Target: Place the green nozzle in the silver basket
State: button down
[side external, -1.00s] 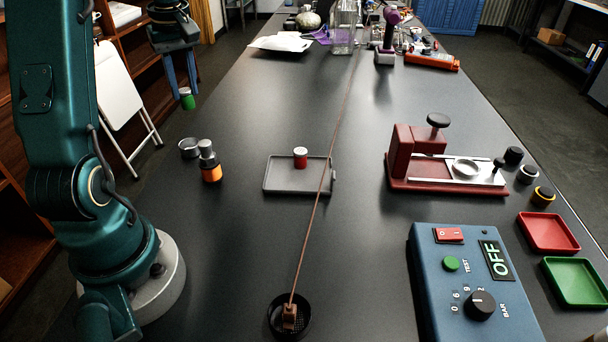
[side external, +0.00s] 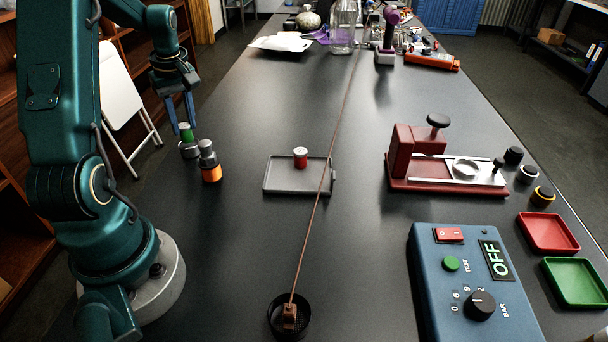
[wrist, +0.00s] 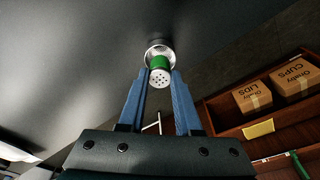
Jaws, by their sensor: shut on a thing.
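My gripper (side external: 185,127) is shut on the green nozzle (side external: 187,135), its two blue fingers pointing down at the left side of the table. The nozzle is upright, with its lower end at or just inside the mouth of the silver basket (side external: 189,151). I cannot tell whether it touches the basket. In the wrist view the green nozzle (wrist: 160,63) sits between the fingertips, its pale perforated end facing the camera. The silver basket (wrist: 158,49) shows as a ring behind it.
A grey tray (side external: 285,186) with a red-sided cup (side external: 300,158) lies further right. A red press-like fixture (side external: 405,155) is beyond it. The table between is mostly clear.

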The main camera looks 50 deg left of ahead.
aim_at(183, 124)
jog(key=shift+f, duration=1.45)
jog(key=c, duration=0.5)
grip_release()
jog(key=shift+r, duration=3.5)
